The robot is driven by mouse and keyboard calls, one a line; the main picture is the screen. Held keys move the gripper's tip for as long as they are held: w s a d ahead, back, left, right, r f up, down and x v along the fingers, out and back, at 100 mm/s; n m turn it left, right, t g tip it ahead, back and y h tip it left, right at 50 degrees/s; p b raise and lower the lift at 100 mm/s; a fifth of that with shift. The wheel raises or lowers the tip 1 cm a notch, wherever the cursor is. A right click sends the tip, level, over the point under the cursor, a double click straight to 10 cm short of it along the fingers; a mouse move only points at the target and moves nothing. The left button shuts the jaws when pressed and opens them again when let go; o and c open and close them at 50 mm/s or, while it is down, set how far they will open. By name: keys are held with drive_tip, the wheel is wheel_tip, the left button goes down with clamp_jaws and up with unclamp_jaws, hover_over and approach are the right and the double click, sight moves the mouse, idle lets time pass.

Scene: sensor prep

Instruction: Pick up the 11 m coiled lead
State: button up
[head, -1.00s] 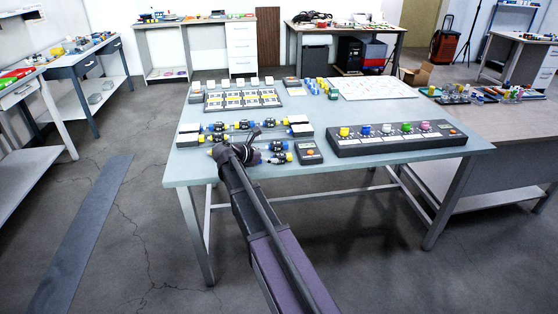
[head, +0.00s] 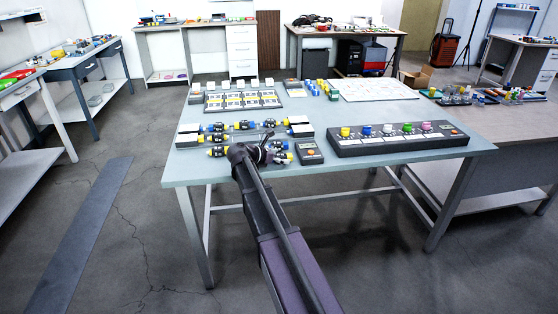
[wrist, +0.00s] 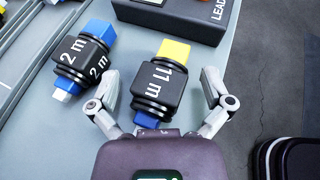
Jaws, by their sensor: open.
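The 11 m coiled lead (wrist: 160,84) is a black ribbed block marked "11 m" with a yellow end and a blue end. In the wrist view it lies on the pale table between the two fingers of my gripper (wrist: 162,85). The fingers are open and stand apart from its sides. In the head view my gripper (head: 262,150) is over the near edge of the table, among the leads, and its arm hides part of them. The 2 m lead (wrist: 85,58), black with blue ends, lies just left of my left finger in the wrist view.
A dark box with "LEAD" lettering (wrist: 175,18) stands just beyond the 11 m lead. In the head view, a small box with an orange button (head: 310,153) and a long panel with coloured knobs (head: 397,138) are to the right. More leads (head: 240,125) lie behind.

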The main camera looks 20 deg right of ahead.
sight(281, 154)
idle(0.3)
drive_tip(key=c, duration=1.3)
drive_tip(key=shift+r, duration=0.1)
wheel_tip(281, 154, up, 4)
drive_tip(key=p, duration=0.3)
drive_tip(key=shift+f+p, duration=0.25)
drive_tip(key=shift+p, duration=0.05)
drive_tip(key=shift+s+d+r+p, duration=0.25)
drive_tip(key=shift+s+d, duration=1.05)
drive_tip(key=shift+s, duration=1.05)
drive_tip(key=shift+s+d+r+p, duration=0.2)
drive_tip(key=shift+s+d, duration=1.05)
drive_tip(key=shift+s, duration=1.1)
drive_tip(key=shift+s+d+r+p, duration=0.25)
drive_tip(key=shift+s+d, duration=1.05)
drive_tip(key=shift+s, duration=1.05)
